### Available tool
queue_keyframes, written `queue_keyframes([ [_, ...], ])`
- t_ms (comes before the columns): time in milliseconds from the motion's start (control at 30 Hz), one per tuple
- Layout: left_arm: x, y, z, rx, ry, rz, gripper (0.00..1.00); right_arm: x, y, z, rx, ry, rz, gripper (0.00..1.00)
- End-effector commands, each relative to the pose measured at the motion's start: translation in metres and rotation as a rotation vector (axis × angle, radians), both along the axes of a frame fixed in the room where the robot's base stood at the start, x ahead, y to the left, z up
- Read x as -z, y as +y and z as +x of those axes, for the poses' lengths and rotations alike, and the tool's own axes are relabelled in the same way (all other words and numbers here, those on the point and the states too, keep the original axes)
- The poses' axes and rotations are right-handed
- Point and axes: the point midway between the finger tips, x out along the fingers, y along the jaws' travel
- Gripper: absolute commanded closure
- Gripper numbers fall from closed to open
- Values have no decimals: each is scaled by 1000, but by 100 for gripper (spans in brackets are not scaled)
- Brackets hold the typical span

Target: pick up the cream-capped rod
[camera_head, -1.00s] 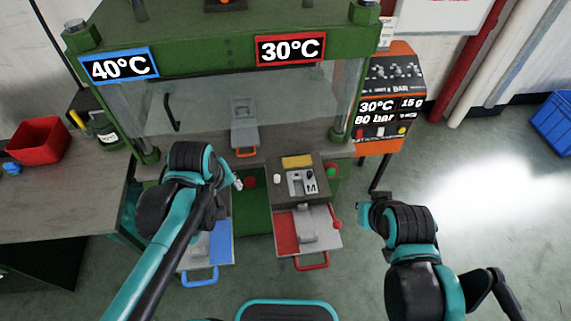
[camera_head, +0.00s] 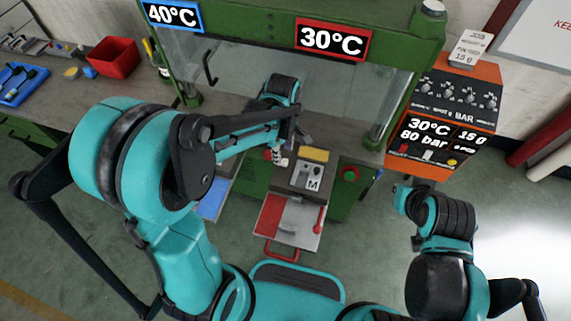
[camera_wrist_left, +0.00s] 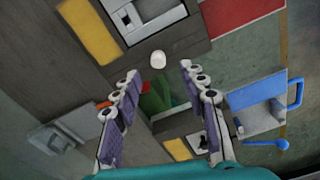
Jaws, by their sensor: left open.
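The cream-capped rod shows as a small cream cap (camera_wrist_left: 158,59) in the left wrist view, beside the grey block with the metal insert. In the head view the cap (camera_head: 284,162) is a small pale spot at the block's left edge. The rod's shaft is hidden. My left gripper (camera_wrist_left: 160,82) is open, with its purple-padded fingers apart. The cap lies between and slightly beyond the fingertips, and nothing is between the pads. In the head view my left gripper (camera_head: 276,154) is small at the cap. My right gripper (camera_head: 404,198) is at right, its fingers unclear.
The grey block (camera_head: 296,180) with the M-marked insert stands right of the cap, with a yellow bar (camera_head: 314,155) behind. A red tray (camera_head: 290,222) and blue tray (camera_head: 212,200) jut out in front. The green press frame (camera_head: 345,40) rises overhead. An orange control box (camera_head: 450,110) stands right.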

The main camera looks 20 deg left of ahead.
Motion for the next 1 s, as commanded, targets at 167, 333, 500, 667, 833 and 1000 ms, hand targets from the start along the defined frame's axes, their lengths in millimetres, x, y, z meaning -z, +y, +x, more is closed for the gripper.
queue_keyframes([
  [167, 32, -4, 0, 0, -1, 0, 58, 16, 0, 0, 0, 0, 0, 100],
  [333, 42, -4, 0, 0, -1, 0, 58, 19, 0, 0, 0, 0, 0, 100],
  [500, 40, -4, 0, 1, -1, 0, 66, 18, 0, 0, 0, 0, 0, 100],
  [667, 40, -4, 0, 1, -1, 0, 100, 18, 0, 0, 0, 0, 0, 100],
  [833, 40, -4, 0, 1, -1, 0, 100, 18, 0, 0, 0, 0, 0, 100],
  [1000, 39, -4, 0, 1, -1, 0, 100, 17, 0, 0, 0, 0, 0, 100],
])
